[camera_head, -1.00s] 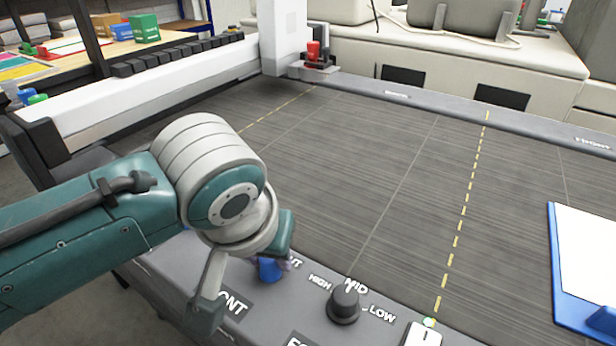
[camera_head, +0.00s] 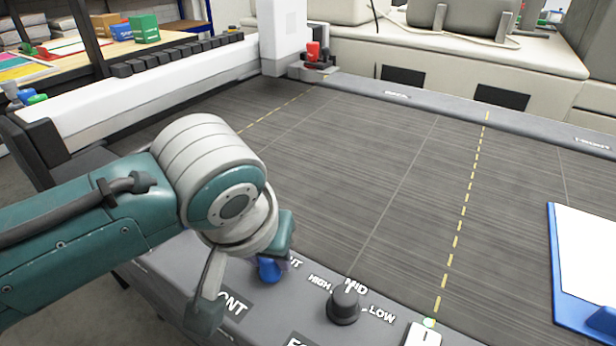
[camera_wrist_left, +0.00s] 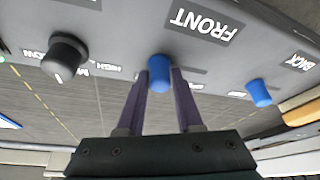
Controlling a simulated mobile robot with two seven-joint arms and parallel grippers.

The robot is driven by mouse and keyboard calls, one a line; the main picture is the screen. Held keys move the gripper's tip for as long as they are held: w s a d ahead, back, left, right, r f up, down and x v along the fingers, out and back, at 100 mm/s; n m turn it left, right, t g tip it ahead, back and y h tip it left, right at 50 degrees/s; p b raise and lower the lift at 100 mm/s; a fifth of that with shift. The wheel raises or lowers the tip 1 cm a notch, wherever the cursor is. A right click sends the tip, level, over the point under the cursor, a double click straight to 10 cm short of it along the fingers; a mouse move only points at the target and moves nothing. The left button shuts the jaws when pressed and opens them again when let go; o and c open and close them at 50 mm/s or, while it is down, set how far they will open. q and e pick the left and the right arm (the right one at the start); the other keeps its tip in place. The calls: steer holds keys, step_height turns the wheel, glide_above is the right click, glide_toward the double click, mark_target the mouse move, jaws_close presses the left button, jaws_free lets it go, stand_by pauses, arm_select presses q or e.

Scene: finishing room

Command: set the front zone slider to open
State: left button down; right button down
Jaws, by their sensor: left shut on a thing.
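The front zone slider is a small blue knob (camera_head: 268,271) on the grey control panel, beside the dark FRONT label. In the left wrist view the blue knob (camera_wrist_left: 158,68) stands between the two dark purple fingers of my left gripper (camera_wrist_left: 160,82), which is shut on it. In the head view my left gripper (camera_head: 272,264) is partly hidden by my own wrist. The slot and most of the markings by the knob are covered. My right gripper is in neither view.
A second blue slider (camera_wrist_left: 258,92) sits near the BACK label. A black dial (camera_head: 344,303) marked HIGH, MID and LOW stands right of the knob. A white switch (camera_head: 422,335) and a blue clipboard (camera_head: 556,270) lie farther right. The dark bed (camera_head: 370,180) is largely clear.

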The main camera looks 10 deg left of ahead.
arm_select(q)
steer(key=a, duration=0.2)
steer(key=w+a+p, duration=0.1)
steer(key=w+a, duration=0.1)
steer(key=a, duration=0.1)
steer(key=shift+a, duration=0.55)
steer(key=c, duration=0.6)
jaws_free()
steer(key=shift+w+a, duration=0.1)
steer(key=shift+o, duration=0.2)
steer(key=shift+r+p, duration=0.2)
steer(key=shift+p, duration=0.15)
steer(key=p+v, duration=0.2)
steer(key=v, duration=0.7)
steer(key=shift+r+p, duration=0.25)
steer(key=shift+p, duration=0.1)
